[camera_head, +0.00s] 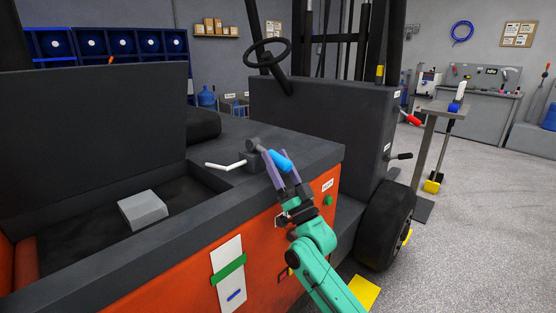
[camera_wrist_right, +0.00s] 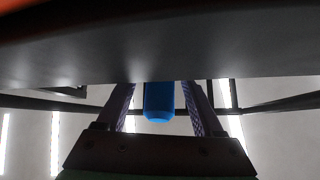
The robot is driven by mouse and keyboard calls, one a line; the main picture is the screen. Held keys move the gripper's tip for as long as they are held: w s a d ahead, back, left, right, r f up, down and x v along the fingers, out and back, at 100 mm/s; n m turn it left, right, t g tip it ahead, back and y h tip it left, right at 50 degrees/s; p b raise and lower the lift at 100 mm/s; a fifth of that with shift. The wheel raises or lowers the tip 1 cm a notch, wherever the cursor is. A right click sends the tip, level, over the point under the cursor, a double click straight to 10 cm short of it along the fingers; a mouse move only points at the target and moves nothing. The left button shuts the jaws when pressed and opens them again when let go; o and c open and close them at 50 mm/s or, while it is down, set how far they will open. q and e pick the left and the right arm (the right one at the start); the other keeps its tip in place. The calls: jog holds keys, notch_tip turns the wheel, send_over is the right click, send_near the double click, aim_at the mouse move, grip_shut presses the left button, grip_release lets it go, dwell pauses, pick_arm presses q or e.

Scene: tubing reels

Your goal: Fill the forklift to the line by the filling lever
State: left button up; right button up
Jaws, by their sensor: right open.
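The forklift (camera_head: 95,262) has an orange and dark grey body. A lever with a blue handle (camera_head: 281,160), which looks like the filling lever, sits at its near top edge; the handle also shows in the right wrist view (camera_wrist_right: 159,103). My right gripper (camera_head: 277,159) is open, with its purple fingers on either side of the blue handle. In the right wrist view gaps show between handle and fingers. A white gauge (camera_head: 226,250) on the orange side carries a green band (camera_head: 229,270) and a short blue mark low down (camera_head: 235,296). My left gripper is out of view.
A white bent lever (camera_head: 226,164) sits just left of the blue handle. A grey block (camera_head: 143,209) lies in the open compartment. A green button (camera_head: 328,201) is on the orange side, near my right wrist. The floor on the right is largely clear.

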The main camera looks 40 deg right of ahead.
grip_shut()
jog(key=shift+f, duration=0.1)
dwell(1.2)
